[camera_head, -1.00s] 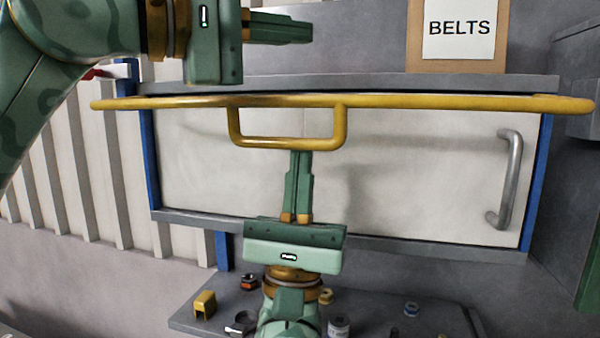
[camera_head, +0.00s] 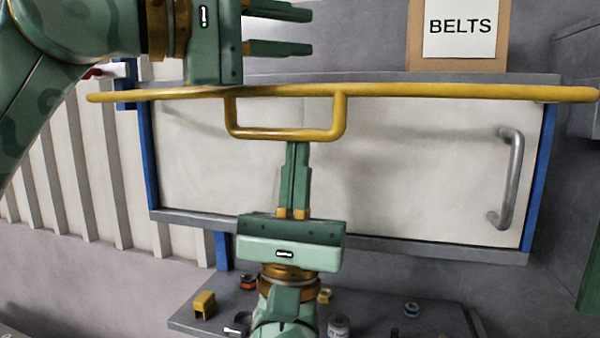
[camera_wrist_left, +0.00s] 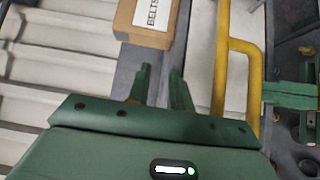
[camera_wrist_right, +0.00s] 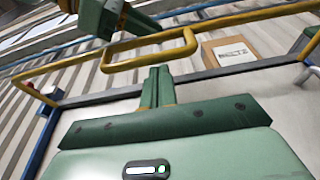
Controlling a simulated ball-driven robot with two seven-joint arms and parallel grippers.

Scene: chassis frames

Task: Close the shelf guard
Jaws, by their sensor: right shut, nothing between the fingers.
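The shelf guard is a yellow tubular bar (camera_head: 420,91) with a U-shaped handle loop (camera_head: 285,134) hanging from it. It runs across the head view in front of the top of a pale panel. It also shows in the left wrist view (camera_wrist_left: 254,85) and in the right wrist view (camera_wrist_right: 150,55). My right gripper (camera_head: 298,145) is shut and empty, its tips just below the loop's lower bar; I cannot tell if they touch. My left gripper (camera_head: 312,31) is open and empty above the guard, fingers pointing right.
A cardboard box labelled BELTS (camera_head: 458,40) stands on the shelf top at the back right. The pale panel (camera_head: 410,165) has a grey handle (camera_head: 512,178). A lower grey shelf (camera_head: 385,310) holds several small items, including a yellow one (camera_head: 204,304).

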